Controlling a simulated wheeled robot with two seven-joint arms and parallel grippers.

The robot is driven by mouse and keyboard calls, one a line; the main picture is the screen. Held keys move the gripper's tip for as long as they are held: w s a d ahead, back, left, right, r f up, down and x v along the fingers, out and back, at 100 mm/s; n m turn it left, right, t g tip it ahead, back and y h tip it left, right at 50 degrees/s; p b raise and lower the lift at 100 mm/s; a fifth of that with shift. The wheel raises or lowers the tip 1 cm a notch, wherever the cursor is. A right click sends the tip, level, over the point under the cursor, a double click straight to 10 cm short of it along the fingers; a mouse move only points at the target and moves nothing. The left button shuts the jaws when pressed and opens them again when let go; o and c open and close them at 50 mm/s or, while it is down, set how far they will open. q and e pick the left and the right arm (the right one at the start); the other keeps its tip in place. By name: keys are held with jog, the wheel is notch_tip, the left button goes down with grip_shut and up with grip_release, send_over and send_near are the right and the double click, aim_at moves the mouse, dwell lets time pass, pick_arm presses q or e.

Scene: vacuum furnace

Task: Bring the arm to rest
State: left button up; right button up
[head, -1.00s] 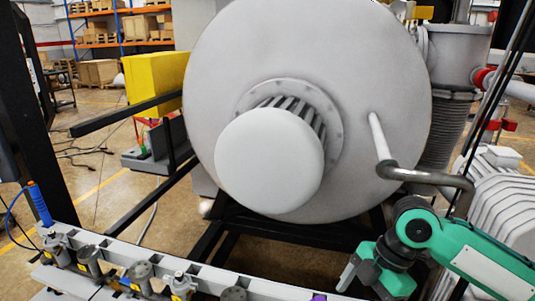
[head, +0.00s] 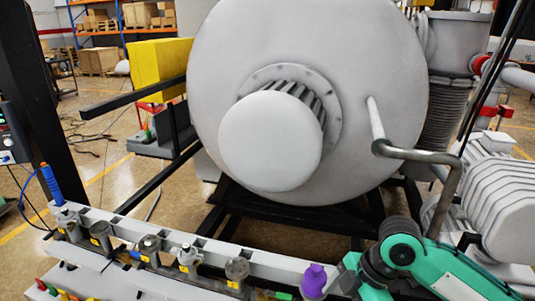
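My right arm, green with dark joints, comes in from the lower right. My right gripper (head: 342,276) is low in the picture, just right of a purple knob (head: 313,281) on the valve rail. I cannot tell whether it touches the knob, and its fingertips are too unclear to show open or shut. My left arm and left gripper are out of view.
The large grey furnace door (head: 350,110) fills the middle, with a bent pipe handle (head: 425,155) above my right arm. The valve rail (head: 205,245) crosses the bottom with several valves. A black post (head: 42,110) stands at left.

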jog(key=s+a+f+m+t, duration=0.3)
jog(key=s+f+m, duration=0.2)
jog(key=f+m, duration=0.4)
jog(key=s+d+f+m+t+h, duration=0.1)
jog(key=s+d+f+m+h, duration=0.3)
jog(key=s+d+f+m, duration=0.6)
notch_tip(320, 180, down, 32)
jog(key=s+d+g, duration=0.1)
jog(key=s, duration=0.1)
jog(key=s+d+f+n+g, duration=0.1)
jog(key=s+d+f, duration=0.2)
jog(key=s+f, duration=1.5)
jog(key=shift+s+d+f+g+h, duration=0.2)
jog(key=shift+s+g+h, duration=0.15)
jog(key=shift+s, duration=0.2)
